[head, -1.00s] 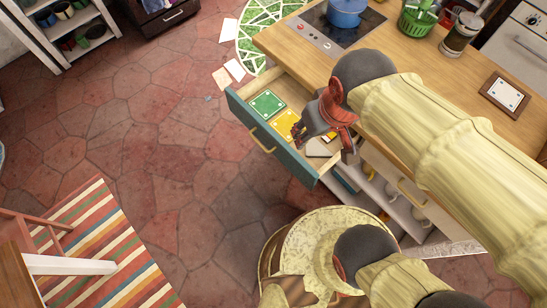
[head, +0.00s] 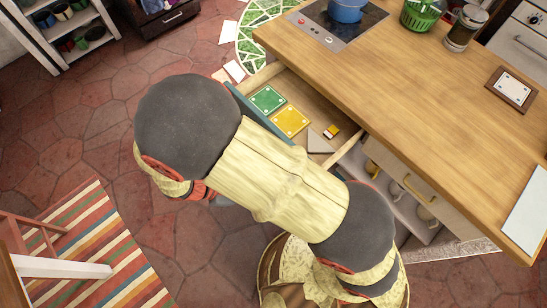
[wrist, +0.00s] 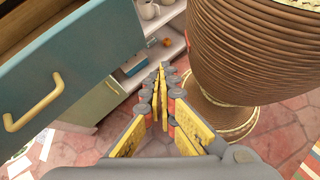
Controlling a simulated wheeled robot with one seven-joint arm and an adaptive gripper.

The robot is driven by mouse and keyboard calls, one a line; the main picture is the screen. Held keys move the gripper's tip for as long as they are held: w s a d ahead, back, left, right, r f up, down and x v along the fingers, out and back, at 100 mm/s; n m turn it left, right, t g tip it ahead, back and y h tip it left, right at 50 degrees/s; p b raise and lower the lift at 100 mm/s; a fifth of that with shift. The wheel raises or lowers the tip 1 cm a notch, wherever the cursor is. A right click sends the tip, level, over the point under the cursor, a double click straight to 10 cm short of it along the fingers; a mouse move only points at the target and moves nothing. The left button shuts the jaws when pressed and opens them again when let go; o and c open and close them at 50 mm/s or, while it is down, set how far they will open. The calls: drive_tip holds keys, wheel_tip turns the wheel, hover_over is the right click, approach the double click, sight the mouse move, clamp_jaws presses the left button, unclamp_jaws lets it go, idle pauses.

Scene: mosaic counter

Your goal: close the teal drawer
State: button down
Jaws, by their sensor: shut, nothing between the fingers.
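The teal drawer (wrist: 85,62) stands open, pulled out from the wooden counter. A green card (head: 268,100), a yellow card (head: 290,121) and other small items lie inside. Its yellow handle (wrist: 33,103) shows at the left of the wrist view. My gripper (wrist: 162,72) is shut and empty, in front of the drawer's outer face and to the right of the handle, apart from it. In the head view my gripper is mostly hidden under my arm.
Below the counter are open shelves with cups (head: 397,188). A closed drawer with a yellow handle (head: 420,190) is to the right. A striped rug (head: 110,240) and a chair (head: 60,265) are at the lower left. Tiled floor lies free left of my arm.

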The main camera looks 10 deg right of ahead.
drive_tip(key=w+a+f+n+t+h, duration=0.4)
drive_tip(key=w+f+n+t, duration=0.1)
drive_tip(key=f+n+t, duration=0.35)
wheel_tip(320, 180, up, 4)
drive_tip(key=w+a+t, duration=0.2)
drive_tip(key=b+x, duration=0.4)
drive_tip(key=x, duration=0.9)
drive_tip(key=shift+d+r, duration=0.2)
drive_tip(key=shift+d, duration=0.3)
